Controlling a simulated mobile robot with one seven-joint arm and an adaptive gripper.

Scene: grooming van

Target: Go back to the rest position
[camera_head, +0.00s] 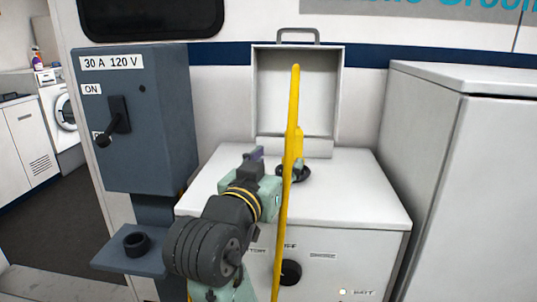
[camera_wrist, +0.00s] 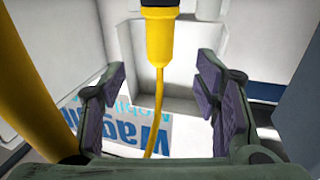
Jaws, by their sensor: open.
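My gripper (camera_head: 257,160) is over the white cabinet top in the head view, just left of a yellow plug and cable. In the wrist view its two padded fingers stand wide apart with nothing between the pads (camera_wrist: 160,100). The yellow plug (camera_head: 298,146) stands above a round black fitting (camera_head: 294,173) on the cabinet top; I cannot tell how it is seated. It also shows in the wrist view (camera_wrist: 157,38), beyond the fingers and apart from them. A thick yellow length also crosses the left of the wrist view.
The white cabinet (camera_head: 360,195) has a raised lid (camera_head: 297,90) at the back and a black knob (camera_head: 290,272) in front. A grey switch box (camera_head: 150,150) with a lever (camera_head: 117,118) stands left, above a shelf (camera_head: 140,255). A tall white cabinet (camera_head: 440,150) closes the right.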

